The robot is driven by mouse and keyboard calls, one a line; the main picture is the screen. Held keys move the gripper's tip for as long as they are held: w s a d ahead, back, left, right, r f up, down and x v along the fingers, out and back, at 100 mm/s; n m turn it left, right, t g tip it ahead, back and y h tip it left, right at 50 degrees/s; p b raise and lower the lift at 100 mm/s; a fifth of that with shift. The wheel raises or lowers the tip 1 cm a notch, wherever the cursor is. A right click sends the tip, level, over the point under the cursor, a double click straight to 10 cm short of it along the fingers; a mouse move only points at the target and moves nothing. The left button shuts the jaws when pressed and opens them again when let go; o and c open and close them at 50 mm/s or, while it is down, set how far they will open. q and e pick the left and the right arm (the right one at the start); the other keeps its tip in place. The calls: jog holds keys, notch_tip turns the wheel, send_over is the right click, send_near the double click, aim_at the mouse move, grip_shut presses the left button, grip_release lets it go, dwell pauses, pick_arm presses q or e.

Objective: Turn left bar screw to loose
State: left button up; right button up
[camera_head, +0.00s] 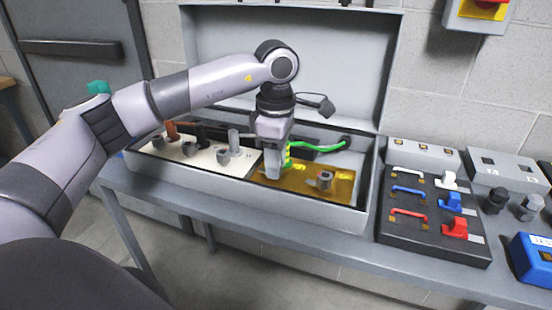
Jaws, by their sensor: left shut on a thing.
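A yellow-brown bar (300,189) lies in the right half of an open grey box. A grey screw (325,180) stands at the bar's right part. My left gripper (271,165) points down over the bar's left end, beside a white panel. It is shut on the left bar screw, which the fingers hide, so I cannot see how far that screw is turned. My right gripper is not in view.
The white panel (205,160) carries several grey posts. A green cable (318,147) runs close behind my gripper. The raised lid (345,60) stands behind. A black switch board (432,235) and a blue box (533,262) are on the right of the bench.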

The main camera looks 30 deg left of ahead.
pick_arm(q)
jog(key=shift+a, duration=0.1)
jog(key=o, duration=1.1)
jog(key=shift+c, duration=0.2)
notch_tip(320, 180, up, 7)
jog(key=shift+r, duration=0.1)
jog(key=shift+s, duration=0.15)
